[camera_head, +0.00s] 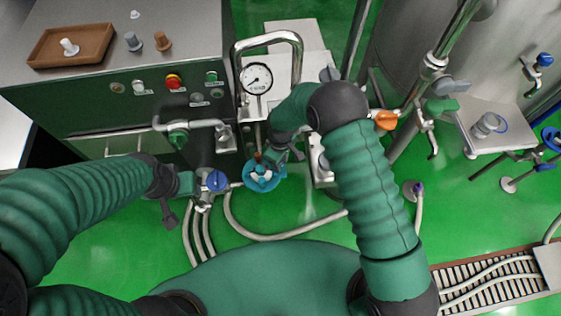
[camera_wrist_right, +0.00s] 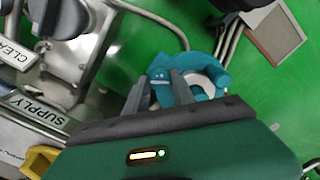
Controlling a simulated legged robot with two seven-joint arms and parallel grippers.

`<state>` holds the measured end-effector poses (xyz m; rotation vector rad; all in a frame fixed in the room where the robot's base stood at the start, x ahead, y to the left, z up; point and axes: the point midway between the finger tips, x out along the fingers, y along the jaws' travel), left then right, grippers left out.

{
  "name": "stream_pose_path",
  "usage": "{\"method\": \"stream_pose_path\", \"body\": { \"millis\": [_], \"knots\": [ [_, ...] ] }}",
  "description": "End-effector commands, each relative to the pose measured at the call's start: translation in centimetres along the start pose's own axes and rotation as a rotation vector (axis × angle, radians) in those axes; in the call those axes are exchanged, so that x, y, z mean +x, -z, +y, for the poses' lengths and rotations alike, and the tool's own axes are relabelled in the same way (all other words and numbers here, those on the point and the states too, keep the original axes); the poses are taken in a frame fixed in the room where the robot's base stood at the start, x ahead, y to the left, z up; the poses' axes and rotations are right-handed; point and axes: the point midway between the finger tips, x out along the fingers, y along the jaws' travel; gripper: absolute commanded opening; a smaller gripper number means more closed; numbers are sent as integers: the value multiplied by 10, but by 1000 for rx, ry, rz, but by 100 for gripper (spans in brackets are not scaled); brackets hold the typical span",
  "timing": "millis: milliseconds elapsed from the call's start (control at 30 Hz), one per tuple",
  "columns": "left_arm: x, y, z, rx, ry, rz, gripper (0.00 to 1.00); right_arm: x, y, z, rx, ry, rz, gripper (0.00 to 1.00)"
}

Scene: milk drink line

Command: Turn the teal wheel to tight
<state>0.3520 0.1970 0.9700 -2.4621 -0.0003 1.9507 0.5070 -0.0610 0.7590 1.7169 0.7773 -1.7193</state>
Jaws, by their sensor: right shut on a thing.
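The teal wheel (camera_head: 251,180) lies low in the middle of the head view, below the pressure gauge. Its ring also shows in the right wrist view (camera_wrist_right: 214,73), just beyond my fingers. My right gripper (camera_head: 263,170) reaches down onto the wheel from above. In the right wrist view its two grey fingers (camera_wrist_right: 160,88) are closed around a teal part at the wheel's near side. My arm partly covers the area beside the wheel. My left gripper (camera_head: 190,184) is left of the wheel, next to a blue-knobbed valve; its fingers do not show clearly.
The pressure gauge (camera_head: 257,78) stands behind the wheel under a bent steel pipe. A control cabinet (camera_head: 100,102) with buttons and a brown tray (camera_head: 72,45) is at the left. Hoses (camera_head: 270,237) run over the green floor. An orange-handled valve (camera_head: 386,119) is at the right.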

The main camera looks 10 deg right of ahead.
Motion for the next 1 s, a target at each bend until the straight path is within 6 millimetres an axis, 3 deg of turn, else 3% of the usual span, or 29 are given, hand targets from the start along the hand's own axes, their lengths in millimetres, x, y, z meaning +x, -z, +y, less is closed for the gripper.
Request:
{"method": "stream_pose_path", "body": {
  "millis": [500, 1000],
  "knots": [
    [4, -1, 0, 0, 0, 0, 44, -2, 3, 2, 436, -3, 9, 0],
    [5, -1, 0, 0, 0, 0, 44, -2, 3, 2, 600, -2, 10, 0]
  ]
}}
